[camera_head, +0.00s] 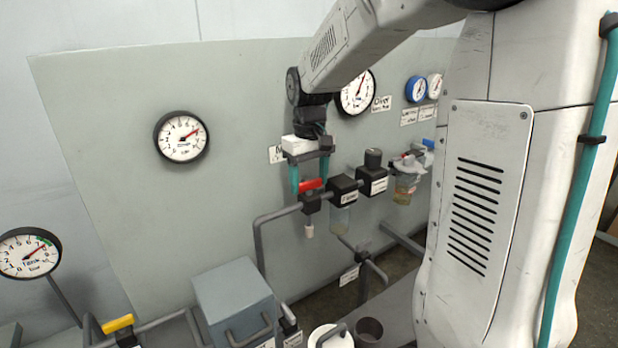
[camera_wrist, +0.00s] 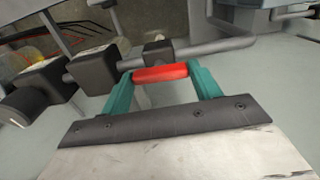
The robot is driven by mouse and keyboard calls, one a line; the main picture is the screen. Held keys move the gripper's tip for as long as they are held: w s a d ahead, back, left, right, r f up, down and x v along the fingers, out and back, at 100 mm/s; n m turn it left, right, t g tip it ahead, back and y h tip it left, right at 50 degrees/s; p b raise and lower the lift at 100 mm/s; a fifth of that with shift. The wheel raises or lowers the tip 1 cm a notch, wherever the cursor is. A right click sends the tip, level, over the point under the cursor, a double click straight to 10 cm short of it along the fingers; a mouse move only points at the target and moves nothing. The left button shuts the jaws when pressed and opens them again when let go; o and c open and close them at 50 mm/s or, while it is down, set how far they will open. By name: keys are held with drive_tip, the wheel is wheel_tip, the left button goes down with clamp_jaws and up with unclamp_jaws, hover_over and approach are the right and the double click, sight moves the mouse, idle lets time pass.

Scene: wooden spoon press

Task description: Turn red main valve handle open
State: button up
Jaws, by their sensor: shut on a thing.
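The red valve handle (camera_head: 311,184) sits on a dark valve body on the grey pipe, in front of the pale panel. In the wrist view the red handle (camera_wrist: 160,73) lies lengthwise across the pipe side, between the two teal fingers. My gripper (camera_head: 310,178) points down over the handle, with its teal fingers at the handle's two ends. In the wrist view my gripper (camera_wrist: 161,80) is shut on the handle, one finger at each end. The dark valve body is partly hidden behind the handle.
Dark blocks (camera_head: 343,190) with bowls beneath sit right of the handle on the same pipe. A round gauge (camera_head: 182,137) is on the panel. A yellow-handled valve (camera_head: 118,323) and a grey box (camera_head: 233,296) stand lower left. Free room lies left of the handle.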

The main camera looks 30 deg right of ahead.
sight(310, 181)
drive_tip(key=o, duration=1)
drive_tip(key=shift+c, duration=0.2)
wheel_tip(310, 181, up, 8)
drive_tip(key=shift+f, duration=0.1)
drive_tip(key=shift+s+f, duration=0.1)
drive_tip(key=shift+f, duration=0.1)
drive_tip(key=s+a+f, duration=0.1)
drive_tip(key=s+a, duration=0.2)
drive_tip(key=s, duration=0.5)
drive_tip(key=s+a+f+t, duration=0.1)
drive_tip(key=s+a, duration=0.3)
drive_tip(key=s, duration=0.5)
drive_tip(key=s+a+f, duration=0.2)
drive_tip(key=s+a, duration=0.1)
drive_tip(key=s, duration=0.5)
drive_tip(key=shift+s+a+f, duration=0.2)
drive_tip(key=shift+s+a, duration=0.05)
drive_tip(key=shift+s, duration=0.05)
